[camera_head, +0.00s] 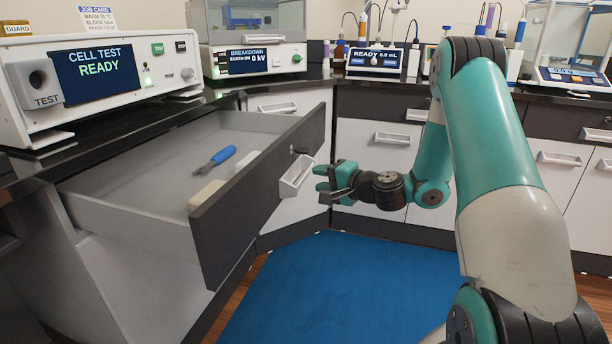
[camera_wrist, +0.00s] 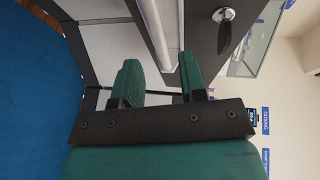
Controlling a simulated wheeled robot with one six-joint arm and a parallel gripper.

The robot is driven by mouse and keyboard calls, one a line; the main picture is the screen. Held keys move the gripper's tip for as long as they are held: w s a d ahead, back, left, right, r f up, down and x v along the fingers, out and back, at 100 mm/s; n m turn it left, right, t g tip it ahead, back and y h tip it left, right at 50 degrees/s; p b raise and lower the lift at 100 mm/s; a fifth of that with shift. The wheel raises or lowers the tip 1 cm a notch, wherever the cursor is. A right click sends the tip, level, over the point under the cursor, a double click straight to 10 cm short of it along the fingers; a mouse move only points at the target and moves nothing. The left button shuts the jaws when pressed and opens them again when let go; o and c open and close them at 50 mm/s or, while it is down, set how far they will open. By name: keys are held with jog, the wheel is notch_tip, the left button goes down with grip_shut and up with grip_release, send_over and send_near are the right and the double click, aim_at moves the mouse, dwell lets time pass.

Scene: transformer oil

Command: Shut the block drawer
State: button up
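The block drawer (camera_head: 225,215) is pulled far out under the left worktop, its dark front turned toward the right. Its white bar handle (camera_head: 297,176) is on that front and also shows in the wrist view (camera_wrist: 158,30). My gripper (camera_head: 320,178) is just right of the handle at about its height. In the wrist view my two green fingers (camera_wrist: 160,70) are apart, with the handle's near end just ahead of the gap between them. I cannot tell whether they touch it. A blue-handled tool (camera_head: 221,156) and pale blocks (camera_head: 206,194) lie in the drawer.
A lock with a key (camera_wrist: 224,15) is on the drawer front beside the handle. The cell test unit (camera_head: 100,78) stands on the worktop above. More closed drawers (camera_head: 395,140) line the back. A blue mat (camera_head: 335,285) covers clear floor.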

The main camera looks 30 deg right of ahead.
aim_at(305, 173)
jog(key=x, duration=0.6)
jog(key=shift+d, duration=0.1)
grip_shut()
